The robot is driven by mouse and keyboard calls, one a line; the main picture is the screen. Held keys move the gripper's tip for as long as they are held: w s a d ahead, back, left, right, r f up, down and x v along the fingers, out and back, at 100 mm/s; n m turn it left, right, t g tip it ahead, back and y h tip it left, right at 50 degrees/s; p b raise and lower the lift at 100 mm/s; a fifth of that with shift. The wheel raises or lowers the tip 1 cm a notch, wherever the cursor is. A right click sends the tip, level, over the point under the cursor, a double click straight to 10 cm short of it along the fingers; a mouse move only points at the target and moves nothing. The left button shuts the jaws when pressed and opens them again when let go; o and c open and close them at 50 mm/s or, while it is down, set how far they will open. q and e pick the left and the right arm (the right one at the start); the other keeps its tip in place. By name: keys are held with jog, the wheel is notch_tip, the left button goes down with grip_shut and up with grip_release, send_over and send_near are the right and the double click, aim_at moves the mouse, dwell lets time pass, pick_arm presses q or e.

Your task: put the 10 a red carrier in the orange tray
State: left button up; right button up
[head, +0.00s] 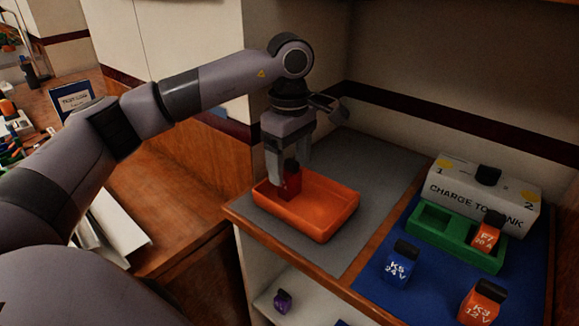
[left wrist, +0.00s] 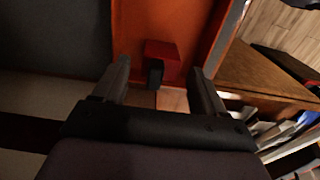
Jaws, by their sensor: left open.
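The red carrier (head: 289,184), with a black top, is at the left end of the orange tray (head: 325,224). Its label cannot be read from here. In the left wrist view the red carrier (left wrist: 163,61) lies between my open fingers, over the orange tray (left wrist: 140,22), with a gap on each side. My left gripper (head: 288,172) is open, pointing down around the carrier's top. It also shows in the left wrist view (left wrist: 160,82). Whether the carrier rests on the tray floor is hard to tell. My right gripper is out of view.
The tray stands on a grey mat (head: 375,170) near the shelf's front edge. To the right, a blue mat (head: 421,288) holds a green rack (head: 440,232) with an orange carrier (head: 487,235), a blue carrier (head: 399,264), another orange carrier (head: 481,304) and a white box (head: 484,197).

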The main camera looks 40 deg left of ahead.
aim_at(289, 162)
pick_arm(q)
notch_tip(289, 162, up, 11)
jog(key=p, duration=0.1)
jog(key=shift+f, duration=0.2)
dwell(0.5)
